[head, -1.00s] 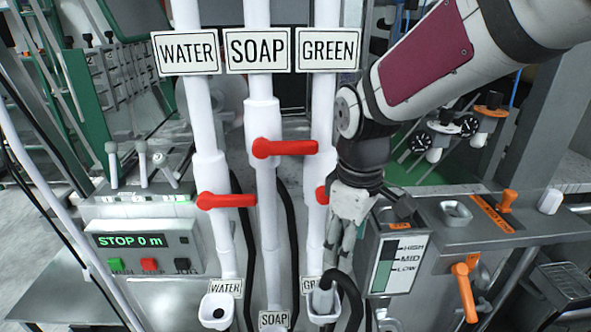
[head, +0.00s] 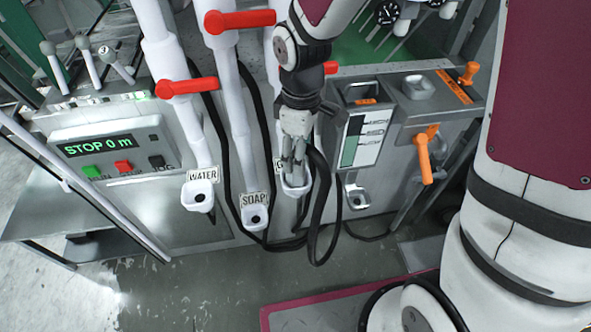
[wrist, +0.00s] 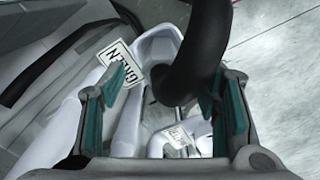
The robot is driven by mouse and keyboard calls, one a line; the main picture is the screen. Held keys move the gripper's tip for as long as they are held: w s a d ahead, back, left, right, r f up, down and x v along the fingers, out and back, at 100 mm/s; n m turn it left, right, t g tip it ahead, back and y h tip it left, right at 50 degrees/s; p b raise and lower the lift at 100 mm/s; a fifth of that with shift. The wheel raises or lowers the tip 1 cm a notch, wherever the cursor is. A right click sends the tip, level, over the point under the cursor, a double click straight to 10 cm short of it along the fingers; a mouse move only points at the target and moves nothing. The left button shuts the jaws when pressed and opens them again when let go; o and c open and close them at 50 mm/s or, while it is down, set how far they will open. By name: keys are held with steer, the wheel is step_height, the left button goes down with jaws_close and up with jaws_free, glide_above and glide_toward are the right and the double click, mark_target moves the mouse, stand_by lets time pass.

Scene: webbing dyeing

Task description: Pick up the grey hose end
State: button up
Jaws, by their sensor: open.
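A dark hose (wrist: 197,45) arches down between the spread fingers of my gripper (wrist: 165,112) in the wrist view. Its lower end curves into the white cup (wrist: 158,47) beside the GREEN label. In the head view my gripper (head: 293,160) points down at the green cup (head: 297,188), and the hose (head: 322,205) hangs in a loop to its right. My gripper is open, with gaps between its teal pads and the hose in the wrist view. The grey tip itself is hard to make out, largely hidden by the fingers and cup.
The water cup (head: 199,194) and soap cup (head: 254,217) stand to the left. Red valve handles (head: 187,87) stick out above them. A grey tank with a level gauge (head: 365,138) and an orange handle (head: 424,155) are close on the right. The floor in front is open.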

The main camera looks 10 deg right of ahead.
steer(key=f, duration=0.1)
steer(key=a+f, duration=0.1)
steer(key=f, duration=0.1)
steer(key=shift+f, duration=0.25)
steer(key=shift+w+f, duration=0.1)
steer(key=shift+f, duration=0.55)
steer(key=shift+c, duration=0.3)
jaws_close()
